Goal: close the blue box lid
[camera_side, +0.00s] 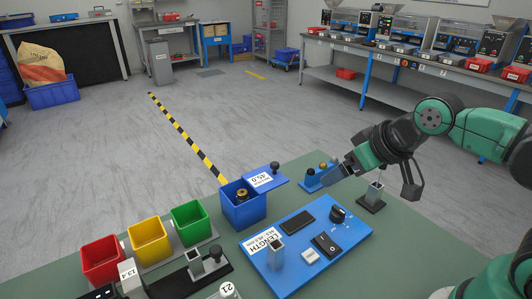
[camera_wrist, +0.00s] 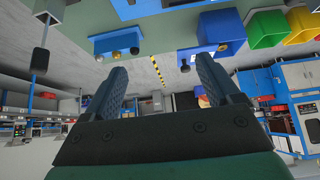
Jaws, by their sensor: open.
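The blue box (camera_side: 243,211) stands on the green table with its top open and a dark and brass-coloured item inside. Its blue lid (camera_side: 262,181), with a white label and a black knob (camera_side: 274,166), extends to the right of the box's rim, away from the opening. In the wrist view, the box (camera_wrist: 222,26) and lid (camera_wrist: 193,50) are at the upper right, beyond the right finger. My gripper (camera_side: 334,178) is open and empty, right of the lid; its fingers (camera_wrist: 161,66) are spread apart in the wrist view.
A small blue fixture (camera_side: 311,184) with knobs stands between the lid and my gripper. A blue panel (camera_side: 300,262) lies in front, with a black post stand (camera_side: 371,203) to its right. Red (camera_side: 101,262), yellow (camera_side: 149,241) and green (camera_side: 190,223) bins stand left of the box.

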